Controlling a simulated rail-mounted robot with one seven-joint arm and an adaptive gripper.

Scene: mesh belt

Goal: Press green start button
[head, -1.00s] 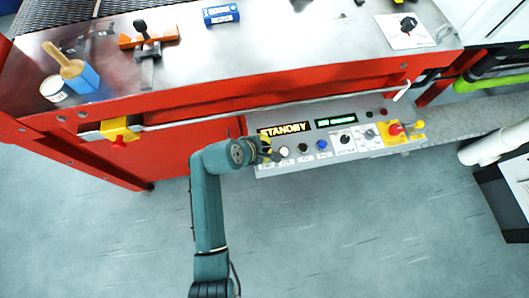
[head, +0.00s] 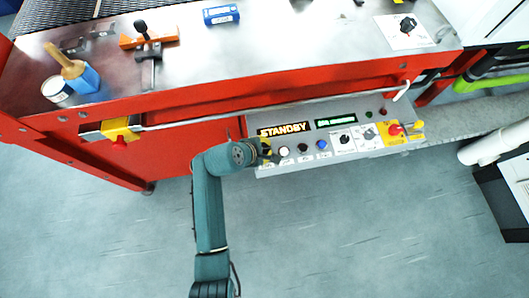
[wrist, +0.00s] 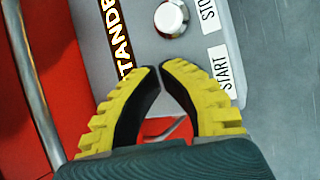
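The grey control panel (head: 350,118) is mounted low on the front of the red machine. Its left end has a lit STANDBY display (head: 285,130). A START label (wrist: 223,71) shows beside my gripper's right finger in the wrist view. No green button is visible; the spot beside that label is covered by my fingertips. My gripper (wrist: 160,68) has yellow ribbed fingers with dark inner pads, its tips together and holding nothing. In the head view my gripper (head: 268,152) is at the panel's left end. Contact with the panel cannot be told.
A white button (wrist: 171,18) sits beside a STOP label (wrist: 208,10). Black (head: 303,147) and blue (head: 321,145) buttons, knobs and a red emergency stop (head: 395,129) lie further right. A metal rail (head: 220,117) runs above the panel. Floor in front is clear.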

